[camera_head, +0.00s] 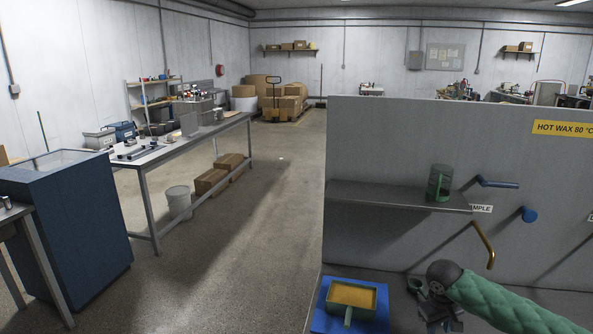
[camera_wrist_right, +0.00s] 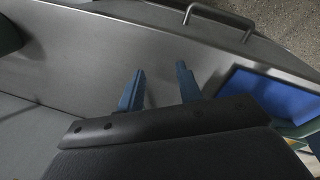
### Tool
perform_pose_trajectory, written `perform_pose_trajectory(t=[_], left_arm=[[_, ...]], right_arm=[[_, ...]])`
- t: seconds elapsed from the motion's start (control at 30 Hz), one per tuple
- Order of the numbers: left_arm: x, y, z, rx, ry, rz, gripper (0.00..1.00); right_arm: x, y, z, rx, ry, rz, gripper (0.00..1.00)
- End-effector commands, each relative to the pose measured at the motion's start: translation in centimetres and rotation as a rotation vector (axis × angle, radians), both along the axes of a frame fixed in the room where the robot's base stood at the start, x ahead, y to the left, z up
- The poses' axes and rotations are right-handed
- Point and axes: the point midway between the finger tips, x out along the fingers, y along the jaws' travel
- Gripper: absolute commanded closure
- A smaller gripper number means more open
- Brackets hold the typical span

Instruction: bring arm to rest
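My right arm, in a green quilted sleeve, comes in from the lower right of the head view. Its gripper (camera_head: 438,312) is low over the grey worktop, right of the green pan. In the right wrist view the two blue fingers (camera_wrist_right: 160,72) stand apart with nothing between them, above a bare metal surface. My left arm and gripper are not in view.
A green pan of yellow-orange material (camera_head: 352,296) sits on a blue mat (camera_head: 318,318). A small green round object (camera_head: 414,285) is close beside the gripper. A brass spout (camera_head: 485,244) projects from the panel.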

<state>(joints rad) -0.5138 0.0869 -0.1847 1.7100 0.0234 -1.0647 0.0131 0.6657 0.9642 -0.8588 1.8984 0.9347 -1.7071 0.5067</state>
Motion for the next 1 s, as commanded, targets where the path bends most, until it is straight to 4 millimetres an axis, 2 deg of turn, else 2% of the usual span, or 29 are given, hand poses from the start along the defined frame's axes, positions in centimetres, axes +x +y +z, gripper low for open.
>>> perform_pose_trajectory(t=[0.13, 0.37, 0.5, 0.7, 1.0], left_arm=[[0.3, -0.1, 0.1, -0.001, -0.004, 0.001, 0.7], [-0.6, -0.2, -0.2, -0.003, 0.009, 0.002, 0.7], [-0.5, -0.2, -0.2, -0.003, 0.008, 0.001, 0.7], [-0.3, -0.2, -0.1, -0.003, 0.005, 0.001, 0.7], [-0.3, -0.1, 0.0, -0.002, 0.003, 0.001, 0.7]], right_arm=[[-0.9, 2.2, -1.3, 0.017, -0.006, 0.039, 0.65], [-3.0, 6.8, -3.9, 0.06, -0.025, 0.116, 0.65], [-5.2, 10.8, -5.9, 0.104, -0.047, 0.175, 0.65], [-8.8, 15.7, -8.0, 0.168, -0.086, 0.237, 0.65], [-14.3, 20.8, -9.9, 0.252, -0.151, 0.267, 0.65]])
